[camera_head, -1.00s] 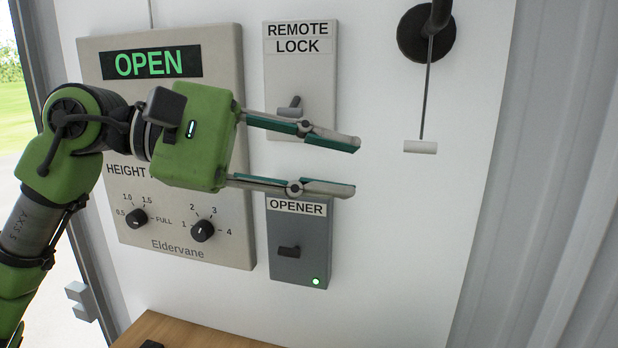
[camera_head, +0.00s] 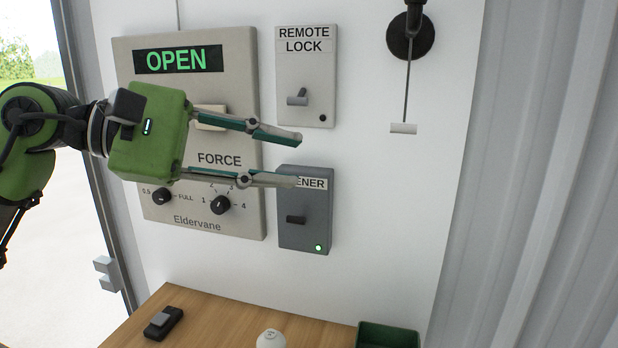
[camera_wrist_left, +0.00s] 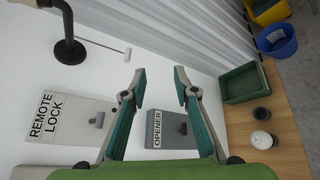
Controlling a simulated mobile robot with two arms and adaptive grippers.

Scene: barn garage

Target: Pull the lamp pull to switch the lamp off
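The lamp pull (camera_head: 403,128) is a small white bar hanging on a thin dark cord from the dark round lamp mount (camera_head: 410,36) on the white wall, upper right in the head view. It also shows in the left wrist view (camera_wrist_left: 128,51), at upper left. My left gripper (camera_head: 299,160) is open and empty, its fingers pointing right, well left of the pull and a little lower in the head view. The lamp's shade and bulb are outside the head view. My right gripper is in neither view.
A control panel reading OPEN (camera_head: 190,100), a REMOTE LOCK switch (camera_head: 305,76) and an OPENER switch (camera_head: 305,215) are on the wall. A wooden bench (camera_head: 235,325) below holds a dark remote (camera_head: 164,323), a white round object (camera_head: 271,339) and a green bin (camera_head: 388,336).

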